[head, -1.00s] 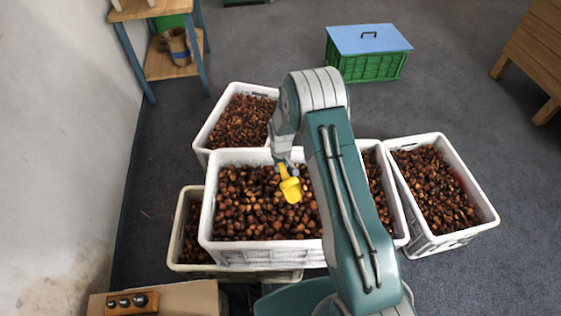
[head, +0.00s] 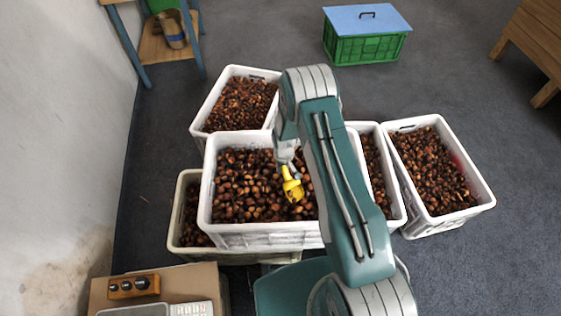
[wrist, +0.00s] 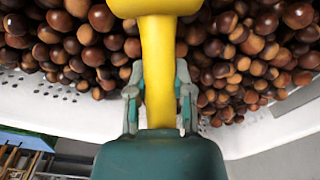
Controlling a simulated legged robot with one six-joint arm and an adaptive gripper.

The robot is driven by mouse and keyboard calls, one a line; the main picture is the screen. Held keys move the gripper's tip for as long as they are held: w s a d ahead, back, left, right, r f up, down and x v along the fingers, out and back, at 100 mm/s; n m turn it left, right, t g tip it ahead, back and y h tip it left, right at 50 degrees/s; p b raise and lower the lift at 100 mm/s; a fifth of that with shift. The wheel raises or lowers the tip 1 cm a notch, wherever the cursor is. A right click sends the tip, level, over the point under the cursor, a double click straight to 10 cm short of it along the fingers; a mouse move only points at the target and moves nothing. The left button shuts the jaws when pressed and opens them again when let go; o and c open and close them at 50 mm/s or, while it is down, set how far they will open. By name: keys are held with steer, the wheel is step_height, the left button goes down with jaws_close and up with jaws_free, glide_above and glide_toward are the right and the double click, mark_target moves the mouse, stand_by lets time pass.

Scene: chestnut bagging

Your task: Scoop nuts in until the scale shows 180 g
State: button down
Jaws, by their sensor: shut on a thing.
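My gripper (head: 287,166) is shut on the handle of a yellow scoop (head: 291,184), with a finger on each side of it in the wrist view (wrist: 159,75). The scoop is over the middle white crate (head: 262,232), which is full of brown chestnuts (head: 245,190). Dark brown patches show in the scoop's bowl, seemingly nuts, though how many is unclear. The wrist view cuts off most of the bowl. A scale (head: 135,310) is partly visible at the bottom left, beside a light keypad (head: 190,309). Its reading cannot be made out, and no bag is clearly visible.
More chestnut crates surround the middle one: behind (head: 205,105), at the left (head: 177,215) and at the right (head: 475,190). A wooden block with knobs (head: 134,287) sits on the cardboard-coloured surface. A green crate with blue lid (head: 365,20) stands behind, with open floor around it.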

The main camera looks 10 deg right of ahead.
mark_target(294, 192)
steer(key=shift+s+d+f, duration=0.2)
steer(key=shift+s+f, duration=0.3)
steer(key=shift+f, duration=0.15)
steer(key=shift+g+h, duration=0.3)
steer(key=shift+g, duration=0.6)
steer(key=shift+s+d+f, duration=0.25)
steer(key=shift+s+f, duration=0.1)
steer(key=shift+s, duration=0.3)
steer(key=shift+s+d+f, duration=0.25)
steer(key=shift+s+f, duration=0.15)
steer(key=shift+s, duration=0.2)
steer(key=shift+s+d+f, duration=0.25)
steer(key=shift+s+f, duration=0.1)
steer(key=shift+s, duration=0.3)
steer(key=shift+s+d+f+g+h, duration=0.2)
steer(key=shift+s+f+g, duration=0.05)
steer(key=shift+s+g, duration=0.25)
steer(key=shift+s+d+f+g+h, duration=0.15)
steer(key=shift+s+f+g+h, duration=0.05)
steer(key=shift+s+g, duration=0.3)
steer(key=shift+w+a+r+g+h, duration=0.1)
steer(key=shift+w+r+g+h, duration=0.1)
steer(key=shift+r+g, duration=0.2)
steer(key=shift+w+a+r+g+h, duration=0.1)
steer(key=shift+w+r+g, duration=0.05)
steer(key=shift+r+g, duration=0.2)
step_height(294, 192, up, 8)
steer(key=w+g, duration=0.1)
steer(key=shift+a+f+h, duration=0.15)
steer(key=shift+h, duration=0.15)
